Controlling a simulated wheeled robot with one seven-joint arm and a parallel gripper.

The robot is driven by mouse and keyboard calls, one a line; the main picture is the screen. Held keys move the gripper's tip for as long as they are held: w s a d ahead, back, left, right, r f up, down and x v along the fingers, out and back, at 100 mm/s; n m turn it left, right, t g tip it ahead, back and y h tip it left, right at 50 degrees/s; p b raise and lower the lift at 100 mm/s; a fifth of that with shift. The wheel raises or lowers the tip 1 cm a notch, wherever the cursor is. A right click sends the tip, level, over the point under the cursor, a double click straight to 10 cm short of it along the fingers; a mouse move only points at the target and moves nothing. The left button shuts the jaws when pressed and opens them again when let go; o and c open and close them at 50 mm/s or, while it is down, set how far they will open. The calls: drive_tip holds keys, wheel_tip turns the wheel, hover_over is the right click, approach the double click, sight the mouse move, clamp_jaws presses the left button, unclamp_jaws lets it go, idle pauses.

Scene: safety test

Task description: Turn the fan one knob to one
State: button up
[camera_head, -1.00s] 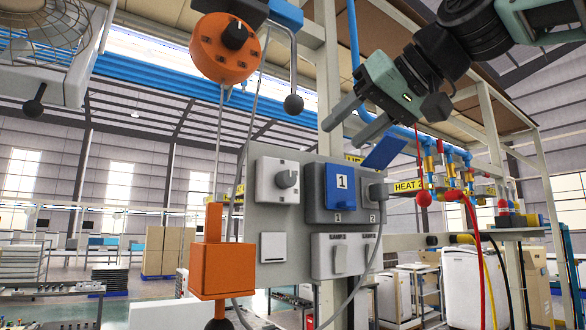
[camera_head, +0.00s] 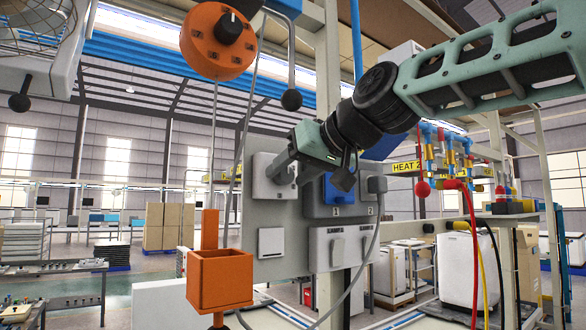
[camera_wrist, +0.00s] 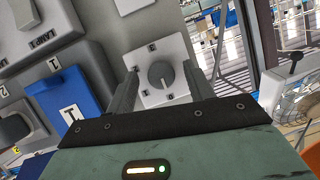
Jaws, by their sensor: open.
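A grey rotary knob (camera_wrist: 161,74) sits on a white square plate (camera_wrist: 150,57) with small dark marks around it. In the wrist view it lies between the two fingers of my gripper (camera_wrist: 160,82), which are apart, one on each side. I cannot tell whether they touch it. In the head view my gripper (camera_head: 276,174) is in front of the white plate (camera_head: 262,182) at the panel's upper left and hides much of the knob. The knob's exact setting is too small to read.
The grey panel (camera_head: 262,218) also carries a blue switch (camera_head: 336,194), lamp switches (camera_head: 337,250) and a plug (camera_head: 376,184) with a cable. An orange round control (camera_head: 205,45) hangs above, and an orange box (camera_head: 220,278) below left. A caged fan (camera_head: 35,22) is at upper left.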

drive_tip(key=c, duration=1)
drive_tip(key=shift+f+b, duration=0.1)
drive_tip(key=shift+b, duration=0.3)
drive_tip(key=shift+d+f+m+y+b, duration=0.15)
drive_tip(key=shift+m+y+b, duration=0.35)
drive_tip(key=shift+m+b, duration=0.5)
drive_tip(key=m+y+b, duration=0.1)
drive_tip(key=b, duration=0.1)
drive_tip(key=m+g+y+b, duration=0.1)
drive_tip(key=b, duration=0.2)
drive_tip(key=shift+w+f+m, duration=0.1)
drive_tip(key=shift+f+m, duration=0.1)
drive_tip(key=shift+m, duration=0.2)
drive_tip(key=m+y+b, duration=0.1)
drive_tip(key=m+b, duration=0.1)
drive_tip(key=b, duration=0.1)
drive_tip(key=shift+r+m+y+b, duration=0.1)
drive_tip(key=shift+m+y+b, duration=0.4)
drive_tip(key=shift+m+b, duration=0.4)
drive_tip(key=shift+r, duration=0.1)
